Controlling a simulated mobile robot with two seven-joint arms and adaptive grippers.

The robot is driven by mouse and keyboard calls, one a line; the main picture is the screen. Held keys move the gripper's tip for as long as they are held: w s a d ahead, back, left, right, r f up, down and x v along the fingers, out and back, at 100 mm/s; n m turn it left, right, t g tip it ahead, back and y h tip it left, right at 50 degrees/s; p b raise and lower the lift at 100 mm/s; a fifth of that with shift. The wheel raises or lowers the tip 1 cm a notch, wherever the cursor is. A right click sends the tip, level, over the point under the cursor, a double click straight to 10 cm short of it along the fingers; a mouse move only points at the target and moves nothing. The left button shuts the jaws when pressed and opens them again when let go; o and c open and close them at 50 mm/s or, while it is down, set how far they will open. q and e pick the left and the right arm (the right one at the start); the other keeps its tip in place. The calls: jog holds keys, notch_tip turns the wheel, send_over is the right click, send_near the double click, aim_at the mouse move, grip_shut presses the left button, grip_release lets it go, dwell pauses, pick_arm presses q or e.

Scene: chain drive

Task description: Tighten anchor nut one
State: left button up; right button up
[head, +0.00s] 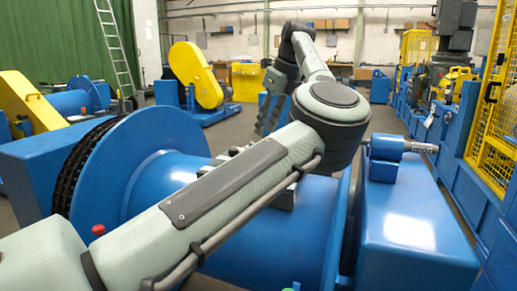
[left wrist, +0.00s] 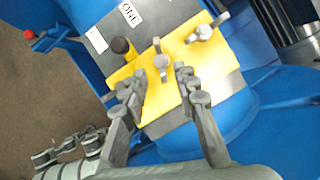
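In the left wrist view a yellow plate (left wrist: 186,56) lies on a blue machine body. Two grey nuts with bar-like tops stand on it, one near the middle (left wrist: 161,63) and one near its upper right end (left wrist: 205,33). A white label (left wrist: 130,14), seemingly reading ONE, is above the plate; I cannot tell which nut it marks. My left gripper (left wrist: 157,79) is open. Its two fingers reach over the plate on either side of the middle nut, with gaps visible. In the head view my left gripper (head: 270,114) hangs fingers down beyond the blue drum. My right gripper is not visible.
A red knob (left wrist: 30,34) is at the upper left. The blue drum (head: 290,230) is partly hidden by my arm. Yellow mesh fencing (head: 494,110) stands at right.

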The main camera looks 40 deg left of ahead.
pick_arm(q)
jog(key=x, duration=0.7)
jog(key=shift+a+f, duration=0.1)
jog(key=shift+f, duration=0.15)
grip_shut()
